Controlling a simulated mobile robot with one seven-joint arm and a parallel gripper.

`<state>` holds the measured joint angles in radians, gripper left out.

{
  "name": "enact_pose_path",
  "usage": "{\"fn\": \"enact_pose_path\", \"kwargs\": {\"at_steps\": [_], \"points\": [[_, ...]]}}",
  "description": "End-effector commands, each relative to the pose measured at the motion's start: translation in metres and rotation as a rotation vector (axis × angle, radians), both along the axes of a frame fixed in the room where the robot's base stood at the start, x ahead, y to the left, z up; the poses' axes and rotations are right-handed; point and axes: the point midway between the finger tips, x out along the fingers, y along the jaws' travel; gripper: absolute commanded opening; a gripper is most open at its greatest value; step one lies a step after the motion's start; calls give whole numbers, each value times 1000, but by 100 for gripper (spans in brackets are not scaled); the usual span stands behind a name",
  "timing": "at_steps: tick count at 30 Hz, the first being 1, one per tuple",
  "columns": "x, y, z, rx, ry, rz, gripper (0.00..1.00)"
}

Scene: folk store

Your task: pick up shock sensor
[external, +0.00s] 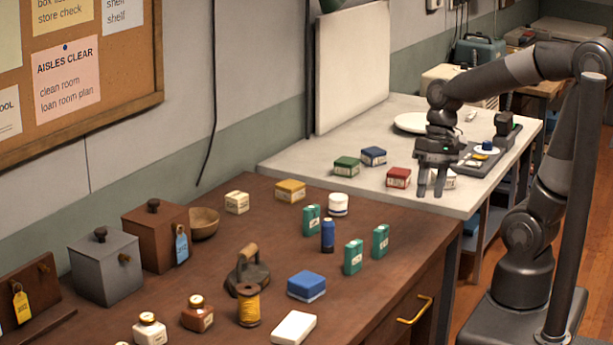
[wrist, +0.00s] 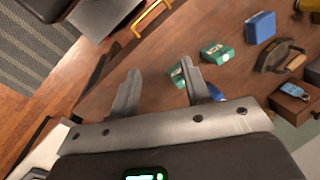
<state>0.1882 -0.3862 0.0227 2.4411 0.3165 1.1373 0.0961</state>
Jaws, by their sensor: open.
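I cannot tell for sure which thing is the shock sensor; no readable label names it. My gripper (external: 432,190) points down near the front edge of the pale table, its two fingers apart with nothing between them. A red box (external: 399,178) sits just left of the fingers, and a whitish item (external: 449,180) is partly hidden behind them. In the wrist view my open gripper (wrist: 160,67) faces the brown table, with a teal box (wrist: 177,75) near the right finger and another teal box (wrist: 217,54) beyond. Teal boxes also stand on the brown table in the external view (external: 353,257).
A dark tray (external: 468,171) with small coloured pieces and a black device (external: 504,127) lie right of my gripper. Green (external: 346,167) and dark blue (external: 373,156) boxes sit left. The brown table holds a blue bottle (external: 328,237), blue box (external: 307,287) and iron (external: 247,275).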

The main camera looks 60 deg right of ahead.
Motion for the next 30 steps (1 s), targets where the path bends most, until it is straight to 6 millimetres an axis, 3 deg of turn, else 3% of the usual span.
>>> {"fn": "enact_pose_path", "kwargs": {"at_steps": [6, 15, 30], "points": [[12, 8, -24, 231, 271, -196, 44], [42, 10, -42, 581, 597, -455, 44], [101, -29, -63, 1136, 951, -773, 44]]}}
